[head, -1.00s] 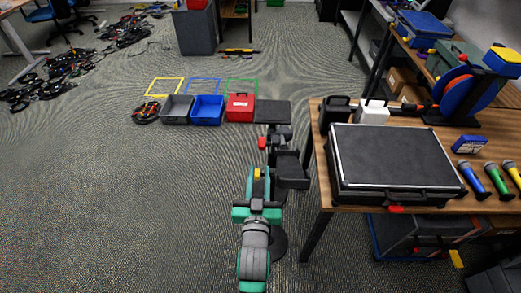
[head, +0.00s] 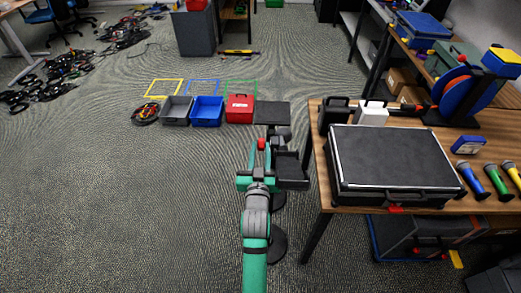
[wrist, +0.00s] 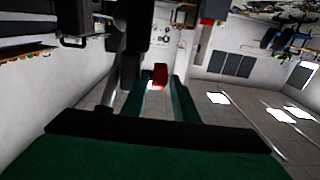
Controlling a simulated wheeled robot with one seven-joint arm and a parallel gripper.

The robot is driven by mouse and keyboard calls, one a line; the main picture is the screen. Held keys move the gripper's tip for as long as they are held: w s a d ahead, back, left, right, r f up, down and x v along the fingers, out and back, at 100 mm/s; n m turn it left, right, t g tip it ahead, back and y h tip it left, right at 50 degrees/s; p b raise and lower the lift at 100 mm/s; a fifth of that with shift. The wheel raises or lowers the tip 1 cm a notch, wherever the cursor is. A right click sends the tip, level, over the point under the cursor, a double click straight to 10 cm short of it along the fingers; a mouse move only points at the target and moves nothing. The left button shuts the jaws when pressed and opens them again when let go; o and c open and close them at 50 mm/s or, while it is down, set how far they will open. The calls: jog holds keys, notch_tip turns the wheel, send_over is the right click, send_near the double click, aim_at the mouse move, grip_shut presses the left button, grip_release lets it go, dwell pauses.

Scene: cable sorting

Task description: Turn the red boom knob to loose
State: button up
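The red boom knob (head: 261,144) sits on the dark stand beside the table, at the far end of my gripper (head: 260,156). In the wrist view the red knob (wrist: 160,76) shows between the tips of my two green fingers (wrist: 158,92). The fingers are apart, with a gap visible on each side of the knob, so the gripper is open. I cannot tell how deep the knob sits between the fingertips. The stand carries a flat dark plate (head: 272,113) at the top, and its round base (head: 275,244) is partly hidden by my arm.
A wooden table (head: 318,188) with a black case (head: 395,160) stands close on the right. A red box (head: 240,109), blue bin (head: 207,111) and grey bin (head: 176,110) stand behind on the floor. Cables lie far left.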

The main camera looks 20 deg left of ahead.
jog(key=shift+w, duration=0.1)
grip_shut()
jog(key=shift+w+r+g, duration=0.1)
jog(key=shift+r+g, duration=0.25)
jog(key=shift+g, duration=0.35)
jog(key=shift+r+g+h, duration=0.1)
jog(key=shift+g+h, duration=0.3)
jog(key=shift+g, duration=0.4)
grip_release()
